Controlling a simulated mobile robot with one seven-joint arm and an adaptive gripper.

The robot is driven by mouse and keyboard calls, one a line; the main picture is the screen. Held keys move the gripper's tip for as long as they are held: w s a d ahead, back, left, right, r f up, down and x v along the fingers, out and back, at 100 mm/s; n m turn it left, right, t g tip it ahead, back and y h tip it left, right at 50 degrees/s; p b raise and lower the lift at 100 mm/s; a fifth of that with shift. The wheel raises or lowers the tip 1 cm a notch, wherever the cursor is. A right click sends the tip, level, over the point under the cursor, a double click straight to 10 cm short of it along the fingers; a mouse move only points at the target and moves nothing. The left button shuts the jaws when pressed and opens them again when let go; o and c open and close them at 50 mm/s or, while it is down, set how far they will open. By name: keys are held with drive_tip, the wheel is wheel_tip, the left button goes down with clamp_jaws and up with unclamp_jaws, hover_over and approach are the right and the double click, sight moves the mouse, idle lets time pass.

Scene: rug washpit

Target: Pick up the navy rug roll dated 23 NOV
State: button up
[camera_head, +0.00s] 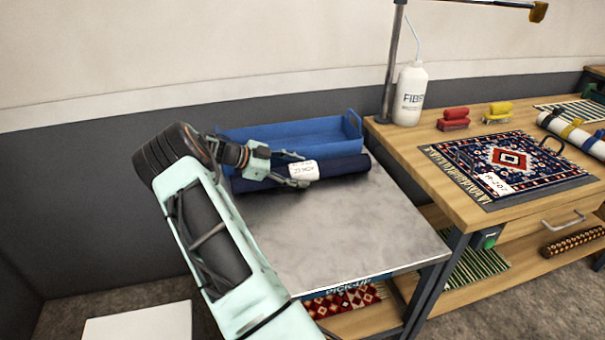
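The navy rug roll (340,166) lies across the back of the grey-topped table, in front of a blue tray. Its white tag (303,170) reads what looks like 23 NOV. My gripper (296,170) reaches in from the left at the roll, with one finger along its far side and one along its near side, by the tag. The fingers are apart, with the roll between them. I cannot tell whether they press on it. The left part of the roll is partly hidden by my gripper.
The blue tray (335,135) stands behind the roll. The grey tabletop (345,225) in front is clear. On the right, a wooden bench (430,160) holds a white bottle (410,95), red and yellow brushes, and a patterned rug (515,160). A lamp post (393,60) rises nearby.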

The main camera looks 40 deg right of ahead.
drive_tip(key=c, duration=1.3)
drive_tip(key=shift+r, duration=0.1)
drive_tip(key=shift+c, duration=0.4)
drive_tip(key=shift+r, duration=0.1)
